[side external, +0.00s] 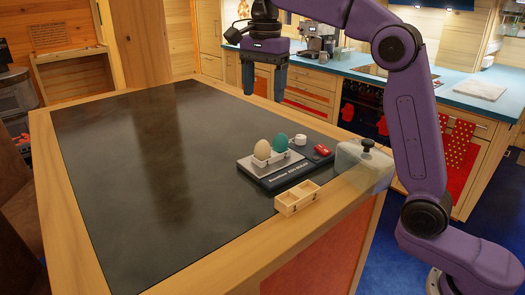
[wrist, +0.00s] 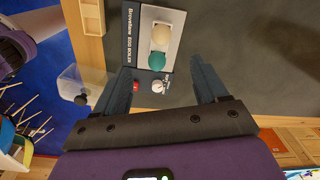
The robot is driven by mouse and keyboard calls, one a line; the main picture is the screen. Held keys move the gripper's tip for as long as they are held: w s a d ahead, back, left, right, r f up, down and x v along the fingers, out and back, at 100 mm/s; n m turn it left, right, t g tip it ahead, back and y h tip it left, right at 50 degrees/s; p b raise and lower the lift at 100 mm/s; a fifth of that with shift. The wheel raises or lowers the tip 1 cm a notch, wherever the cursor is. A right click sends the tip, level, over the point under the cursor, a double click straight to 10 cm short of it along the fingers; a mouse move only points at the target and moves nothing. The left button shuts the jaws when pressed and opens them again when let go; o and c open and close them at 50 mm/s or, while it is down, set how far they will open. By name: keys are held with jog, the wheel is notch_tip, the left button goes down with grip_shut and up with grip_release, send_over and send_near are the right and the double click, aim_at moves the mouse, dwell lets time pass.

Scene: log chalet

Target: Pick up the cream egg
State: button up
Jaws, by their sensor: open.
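The cream egg (side external: 262,149) sits upright at the left end of a white holder (side external: 254,163) on a dark egg boiler (side external: 268,180). A teal egg (side external: 280,142) stands beside it in the same holder. In the wrist view the cream egg (wrist: 164,32) is at the top, above the teal egg (wrist: 157,62). My gripper (side external: 264,92) is open and empty, pointing down, above and behind the eggs in the side view. In the wrist view its two fingers (wrist: 158,82) are spread wide, with both eggs beyond the fingertips.
The boiler also has a white knob (side external: 300,139) and a red switch (side external: 322,149). A small wooden two-compartment box (side external: 297,197) lies in front of it. A clear container with a dark knob (side external: 364,165) stands at the right edge. The dark tabletop (side external: 130,180) to the left is clear.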

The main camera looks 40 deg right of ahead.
aim_at(262, 141)
jog(key=f, duration=1.5)
jog(key=shift+w+f, duration=0.1)
jog(key=shift+w, duration=0.2)
jog(key=c, duration=0.8)
